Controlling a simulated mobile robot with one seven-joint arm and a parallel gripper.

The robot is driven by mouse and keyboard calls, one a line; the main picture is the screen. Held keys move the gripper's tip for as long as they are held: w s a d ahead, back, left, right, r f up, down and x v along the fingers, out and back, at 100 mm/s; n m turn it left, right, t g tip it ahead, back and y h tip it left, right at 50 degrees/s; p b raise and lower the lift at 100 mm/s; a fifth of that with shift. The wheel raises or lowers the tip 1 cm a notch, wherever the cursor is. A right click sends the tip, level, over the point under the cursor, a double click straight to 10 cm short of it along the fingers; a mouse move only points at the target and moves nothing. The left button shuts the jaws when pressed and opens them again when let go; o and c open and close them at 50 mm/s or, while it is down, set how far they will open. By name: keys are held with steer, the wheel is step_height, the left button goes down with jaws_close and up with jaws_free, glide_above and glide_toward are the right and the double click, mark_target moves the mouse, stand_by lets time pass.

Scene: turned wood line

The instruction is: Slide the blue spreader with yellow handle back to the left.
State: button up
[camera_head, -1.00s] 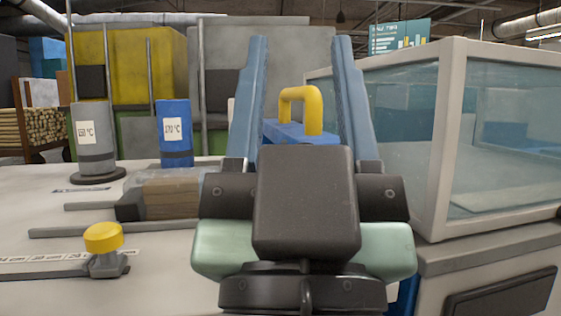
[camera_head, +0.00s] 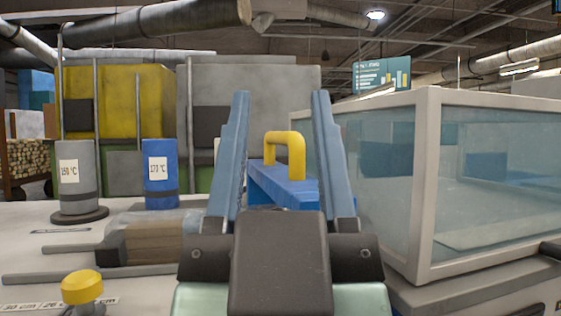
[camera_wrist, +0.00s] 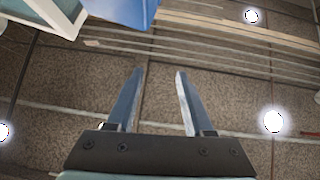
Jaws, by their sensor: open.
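The blue spreader (camera_head: 292,187) has a yellow arched handle (camera_head: 297,158) on top. In the head view it appears between the two blue fingers of my gripper (camera_head: 282,98), beyond them. My gripper is open, its fingers pointing up and apart, with nothing held between them. In the wrist view my gripper (camera_wrist: 153,72) is open over bare brown floor. A blue surface at the top of the wrist view may be part of the spreader, but I cannot tell. The spreader's lower part is hidden behind my gripper and wrist.
A glass-walled enclosure (camera_head: 427,180) stands close on the right. On the left, the pale worktop (camera_head: 30,230) carries a grey cylinder (camera_head: 77,178), a blue cylinder (camera_head: 160,175), a wrapped wooden block (camera_head: 150,240) and a yellow knob (camera_head: 82,287). A yellow cabinet (camera_head: 120,90) stands behind.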

mark_target(280, 135)
steer(key=w+r+n+g+p, duration=0.1)
steer(key=w+p, duration=0.2)
steer(key=p, duration=0.3)
steer(key=w+r+n+g+p, duration=0.1)
steer(key=w+g+p, duration=0.1)
steer(key=p, duration=0.5)
steer(key=w+r+n+g+p, duration=0.1)
steer(key=w+p, duration=0.2)
steer(key=p, duration=0.4)
steer(key=shift+w+r+h, duration=0.3)
steer(key=shift+h, duration=0.1)
steer(key=w+n+g+p, duration=0.1)
steer(key=g+p, duration=0.1)
steer(key=p, duration=0.5)
steer(key=shift+a+n+p, duration=0.15)
steer(key=shift+n+p, duration=0.2)
steer(key=shift+n, duration=0.05)
steer(key=s+f+n+g+p, duration=0.2)
steer(key=s+n+g+p, duration=0.35)
steer(key=p, duration=1.85)
steer(key=shift+n, duration=0.35)
steer(key=p+x, duration=0.1)
steer(key=x, duration=1.2)
steer(key=shift+w+f, duration=0.2)
steer(key=shift+w, duration=0.05)
jaws_close()
steer(key=shift+a, duration=0.1)
